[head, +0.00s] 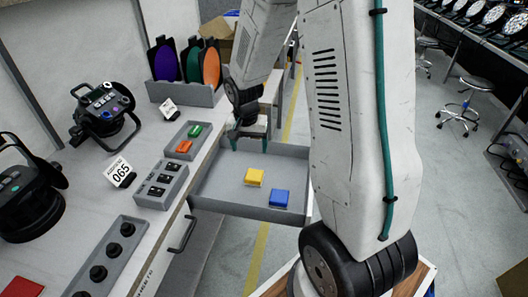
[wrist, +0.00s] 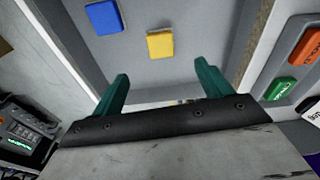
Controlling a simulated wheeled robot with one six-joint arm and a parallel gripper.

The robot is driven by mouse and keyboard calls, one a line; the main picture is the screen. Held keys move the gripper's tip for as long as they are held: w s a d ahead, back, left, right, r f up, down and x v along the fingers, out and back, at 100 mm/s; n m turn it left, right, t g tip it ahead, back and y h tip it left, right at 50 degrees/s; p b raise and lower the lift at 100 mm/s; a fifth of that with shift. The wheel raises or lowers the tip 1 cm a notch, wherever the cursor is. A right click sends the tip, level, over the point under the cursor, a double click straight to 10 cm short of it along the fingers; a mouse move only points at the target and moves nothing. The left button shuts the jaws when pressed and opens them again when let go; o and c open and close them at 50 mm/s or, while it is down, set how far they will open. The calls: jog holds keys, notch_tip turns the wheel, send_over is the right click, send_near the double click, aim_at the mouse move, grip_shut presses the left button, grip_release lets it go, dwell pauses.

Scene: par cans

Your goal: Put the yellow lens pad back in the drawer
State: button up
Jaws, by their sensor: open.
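The yellow lens pad (head: 254,178) lies flat on the floor of the open grey drawer (head: 222,189), near its middle. It also shows in the wrist view (wrist: 160,44), ahead of the fingertips and apart from them. A blue pad (head: 279,198) lies beside it in the drawer, nearer the front right in the head view. My gripper (head: 251,143) is open and empty at the drawer's far edge, behind the yellow pad in the head view. Its two green fingers (wrist: 161,72) stand wide apart in the wrist view.
A small tray (head: 168,151) on the worktop left of the drawer holds a green and an orange pad. Trays of black parts (head: 160,190), lamps (head: 105,115) and a rack of coloured discs (head: 185,95) also stand there. Bare drawer floor surrounds the pads.

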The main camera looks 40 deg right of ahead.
jog(key=s+a+r+n, duration=0.2)
jog(key=s+a+r, duration=0.2)
jog(key=r, duration=0.3)
jog(key=s+a+r+n, duration=0.2)
jog(key=s+a+r, duration=0.1)
jog(key=s+r, duration=0.3)
jog(key=s+a+r+n, duration=0.2)
jog(key=s+a+r, duration=0.1)
jog(key=s, duration=0.4)
jog(key=s+a+r+n+y, duration=0.1)
jog(key=s+a+r+n, duration=0.2)
jog(key=s+r, duration=0.2)
jog(key=s, duration=0.3)
